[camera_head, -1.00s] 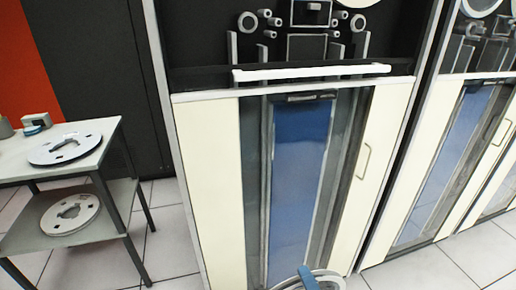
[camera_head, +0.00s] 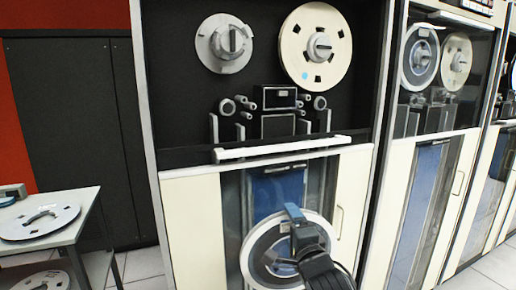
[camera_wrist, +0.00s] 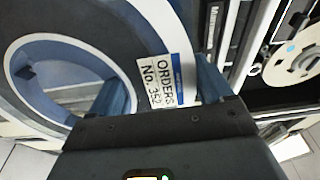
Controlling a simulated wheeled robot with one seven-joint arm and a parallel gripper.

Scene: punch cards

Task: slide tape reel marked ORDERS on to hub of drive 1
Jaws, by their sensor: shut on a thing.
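My gripper (camera_head: 296,222) is shut on the rim of a tape reel (camera_head: 262,240), which stands roughly upright in front of the lower doors of the nearest tape drive (camera_head: 197,215). The wrist view shows the reel's white label (camera_wrist: 158,84), reading ORDERS No. 352, between my blue fingers (camera_wrist: 165,95). The reel has a large round central opening. On the drive's upper black panel, the left hub (camera_head: 230,42) has a grey disc around it and no large reel. A cream reel (camera_head: 333,72) is on the right hub. I cannot read a drive number.
A white ledge (camera_head: 280,148) juts out below the guides and heads (camera_head: 278,112), between the held reel and the hubs. A table (camera_head: 75,232) with flat reels stands at the left. Another drive (camera_head: 430,170) adjoins on the right.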

